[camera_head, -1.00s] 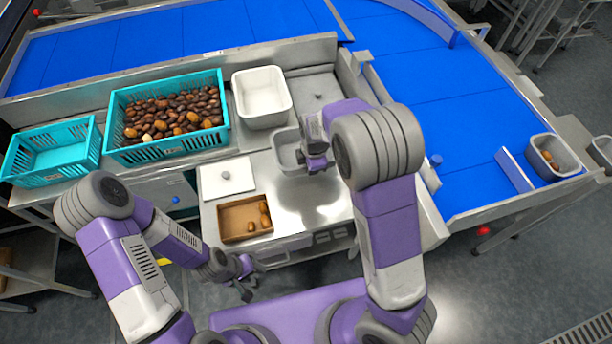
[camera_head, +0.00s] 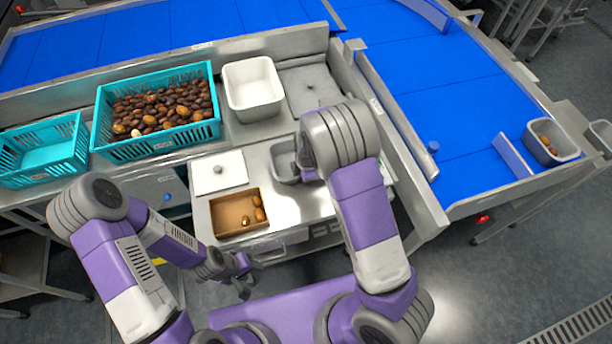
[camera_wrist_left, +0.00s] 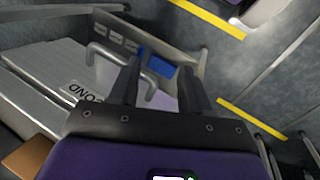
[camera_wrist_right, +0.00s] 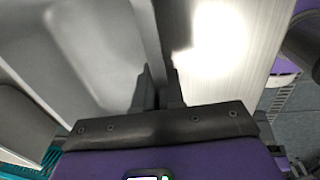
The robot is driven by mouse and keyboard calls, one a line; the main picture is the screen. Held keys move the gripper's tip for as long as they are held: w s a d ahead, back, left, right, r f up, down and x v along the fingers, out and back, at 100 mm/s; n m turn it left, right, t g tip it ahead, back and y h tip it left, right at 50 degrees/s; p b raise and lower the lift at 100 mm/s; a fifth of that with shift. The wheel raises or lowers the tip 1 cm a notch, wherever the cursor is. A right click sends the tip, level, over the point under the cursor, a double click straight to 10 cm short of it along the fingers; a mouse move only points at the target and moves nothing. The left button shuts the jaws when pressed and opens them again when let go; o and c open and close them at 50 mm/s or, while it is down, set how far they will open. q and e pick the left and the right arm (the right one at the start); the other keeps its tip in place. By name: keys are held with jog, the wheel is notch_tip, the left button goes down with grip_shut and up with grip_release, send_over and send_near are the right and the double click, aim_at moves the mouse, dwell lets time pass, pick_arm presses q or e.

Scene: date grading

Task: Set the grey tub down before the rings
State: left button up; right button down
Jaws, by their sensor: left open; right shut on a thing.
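The grey tub (camera_head: 284,172) is over the steel worktop, right of the white lid and the cardboard tray. I cannot tell whether its base touches the steel. My right gripper is shut on the tub's rim; in the right wrist view its fingers (camera_wrist_right: 158,88) pinch the grey wall (camera_wrist_right: 85,60), and the tub looks empty. In the head view my own right arm hides most of this grip. My left gripper (camera_head: 243,277) is open and empty in front of the worktop; its spread fingers (camera_wrist_left: 162,85) show in the left wrist view. I cannot make out any rings.
A white tub (camera_head: 253,90) stands behind. A teal crate of dates (camera_head: 155,148) and another teal crate (camera_head: 40,176) are at left. A white lid (camera_head: 219,172) and a cardboard tray (camera_head: 237,231) with dates lie beside the tub. A grey bin (camera_head: 552,157) sits by the blue belt.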

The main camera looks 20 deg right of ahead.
jog(key=shift+f, duration=0.15)
jog(key=c, duration=1.2)
grip_release()
jog(key=shift+c, duration=0.2)
jog(key=shift+r, duration=0.35)
notch_tip(320, 180, up, 12)
jog(key=s+p, duration=0.1)
jog(key=p, duration=0.2)
jog(key=shift+s+f, duration=0.2)
jog(key=shift+s, duration=0.1)
